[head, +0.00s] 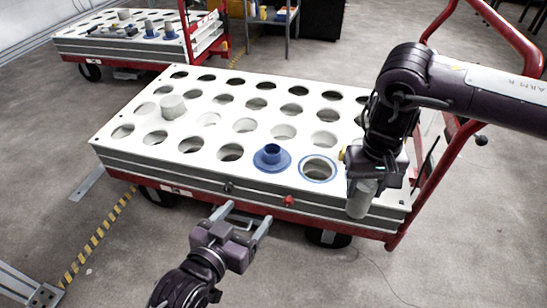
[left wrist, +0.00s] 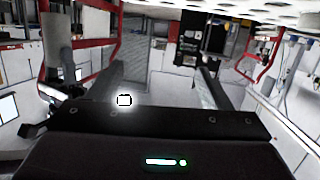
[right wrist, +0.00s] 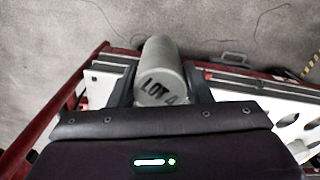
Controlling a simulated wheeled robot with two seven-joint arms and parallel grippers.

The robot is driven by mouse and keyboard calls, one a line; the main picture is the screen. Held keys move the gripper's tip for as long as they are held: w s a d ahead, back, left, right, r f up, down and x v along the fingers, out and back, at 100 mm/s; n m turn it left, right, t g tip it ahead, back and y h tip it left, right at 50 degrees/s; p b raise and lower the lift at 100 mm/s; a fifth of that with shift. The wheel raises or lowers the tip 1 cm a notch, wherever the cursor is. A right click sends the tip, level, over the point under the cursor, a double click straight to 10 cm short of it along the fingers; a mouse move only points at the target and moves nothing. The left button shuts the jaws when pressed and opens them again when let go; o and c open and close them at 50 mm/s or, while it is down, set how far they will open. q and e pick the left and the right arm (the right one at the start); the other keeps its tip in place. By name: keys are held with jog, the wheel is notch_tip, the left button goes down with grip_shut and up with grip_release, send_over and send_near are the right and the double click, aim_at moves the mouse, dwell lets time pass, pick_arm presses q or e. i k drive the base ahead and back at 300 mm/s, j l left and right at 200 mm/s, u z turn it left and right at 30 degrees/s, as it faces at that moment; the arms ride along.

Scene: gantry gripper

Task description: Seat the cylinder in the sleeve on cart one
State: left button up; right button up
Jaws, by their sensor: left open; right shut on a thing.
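A grey cylinder (head: 361,199) hangs from my right gripper (head: 370,178), which is shut on it at the near right corner of the near cart. In the right wrist view the cylinder (right wrist: 160,70) sits between the fingers, its end marked "LOT" and a partly hidden character. A blue flanged sleeve (head: 271,158) with a raised collar stands on the near cart's white top (head: 175,92). To its right, a blue ring (head: 302,171) rims an open hole. My left gripper (head: 245,219) is open and empty in front of the cart. No cart number is readable.
A grey cylinder (head: 173,107) stands in a hole at the top's left; most other holes are empty. A second cart (head: 75,47) at the back left carries cylinders and blue sleeves. The near cart's red handle (head: 440,130) rises at the right, near my right arm.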

aim_at(272, 158)
jog(key=u, duration=1.1)
jog(key=i+l, duration=0.15)
jog(key=l, duration=0.2)
jog(key=i+l, duration=0.1)
jog(key=l, duration=0.2)
jog(key=i+l+u, duration=0.1)
jog(key=l, duration=0.25)
jog(key=i+l, duration=0.15)
jog(key=l, duration=0.15)
jog(key=i+l, duration=0.1)
jog(key=l, duration=0.25)
